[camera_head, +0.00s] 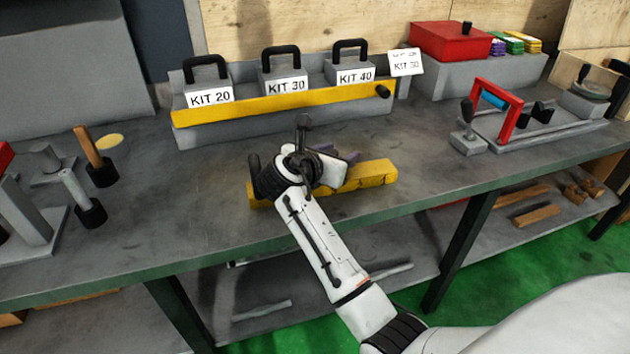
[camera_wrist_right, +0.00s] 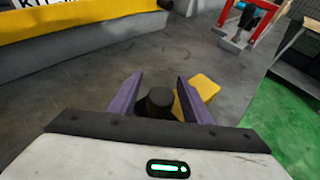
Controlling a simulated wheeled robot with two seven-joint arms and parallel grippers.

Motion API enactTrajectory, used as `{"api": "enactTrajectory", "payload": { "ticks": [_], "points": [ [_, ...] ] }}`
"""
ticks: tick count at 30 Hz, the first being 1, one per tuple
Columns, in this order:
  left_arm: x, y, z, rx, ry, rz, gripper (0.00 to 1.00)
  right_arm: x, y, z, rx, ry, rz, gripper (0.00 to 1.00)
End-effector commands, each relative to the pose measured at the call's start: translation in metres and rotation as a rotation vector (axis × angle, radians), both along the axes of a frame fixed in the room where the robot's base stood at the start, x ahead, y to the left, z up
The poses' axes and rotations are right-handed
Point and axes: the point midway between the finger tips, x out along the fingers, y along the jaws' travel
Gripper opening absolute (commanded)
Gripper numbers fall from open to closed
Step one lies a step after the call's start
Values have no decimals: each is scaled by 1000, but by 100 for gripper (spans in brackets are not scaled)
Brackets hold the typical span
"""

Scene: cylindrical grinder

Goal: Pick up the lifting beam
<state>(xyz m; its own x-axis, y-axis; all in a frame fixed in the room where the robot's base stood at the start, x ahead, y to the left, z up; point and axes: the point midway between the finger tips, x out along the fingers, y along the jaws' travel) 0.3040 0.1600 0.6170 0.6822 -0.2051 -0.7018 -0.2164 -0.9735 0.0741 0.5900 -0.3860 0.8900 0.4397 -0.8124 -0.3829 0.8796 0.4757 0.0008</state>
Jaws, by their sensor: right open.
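The lifting beam appears to be the yellow bar (camera_head: 368,175) lying on the grey bench near its front edge. Its middle is hidden behind my right gripper (camera_head: 328,158). In the right wrist view, a yellow part of it (camera_wrist_right: 203,86) shows beside the right finger. My right gripper (camera_wrist_right: 157,88) is open, with its two purple fingers apart. A dark round knob (camera_wrist_right: 160,102) shows between them, and I cannot tell whether they touch it. My left gripper is not in view.
A rack with a yellow front rail (camera_head: 290,102) holds the handled KIT 20, KIT 30 and KIT 40 blocks behind the beam. A red-framed fixture (camera_head: 497,110) stands to the right. Black-based tools (camera_head: 92,212) stand at left. The bench between is clear.

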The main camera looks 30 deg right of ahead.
Motion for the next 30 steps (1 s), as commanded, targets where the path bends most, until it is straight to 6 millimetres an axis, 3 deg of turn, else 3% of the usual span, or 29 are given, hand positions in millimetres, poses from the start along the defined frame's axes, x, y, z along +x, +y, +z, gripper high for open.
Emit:
{"api": "enactTrajectory", "payload": {
  "ticks": [2,10,23,30],
  "points": [
    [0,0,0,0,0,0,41,0,0,0,0,0,0,45],
    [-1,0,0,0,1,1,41,0,0,0,0,0,-1,0],
    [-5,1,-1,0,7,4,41,1,0,8,-3,-8,0,0],
    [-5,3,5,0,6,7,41,1,0,48,-3,-11,-1,0]
  ]
}}
